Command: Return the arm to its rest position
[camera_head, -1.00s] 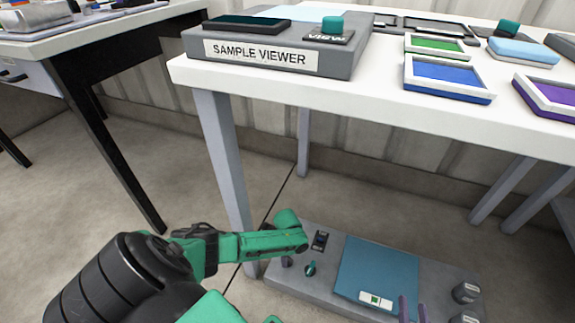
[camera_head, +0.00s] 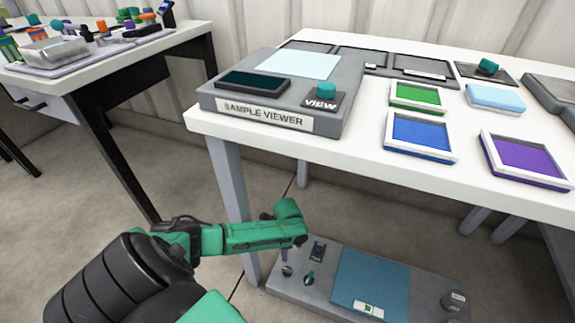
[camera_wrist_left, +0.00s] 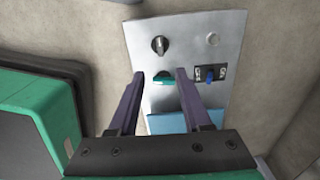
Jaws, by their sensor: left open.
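My left arm comes in from the lower left in the head view, its green links stretched to the right in front of the table leg. Its left gripper (camera_head: 302,241) is near the left end of a low grey panel, with its fingers mostly hidden. The left wrist view shows the gripper (camera_wrist_left: 160,75) with two purple fingers apart and nothing between them but a view of the panel (camera_wrist_left: 190,25). I cannot tell how far the fingertips are from the panel. My right gripper is not in view.
The panel carries a black knob (camera_wrist_left: 160,44), a teal knob (camera_head: 308,278), a switch (camera_head: 318,250) and a blue pad (camera_head: 370,280). Above is a white table (camera_head: 370,160) with the sample viewer (camera_head: 262,115) and coloured trays. Another table (camera_head: 120,60) stands left.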

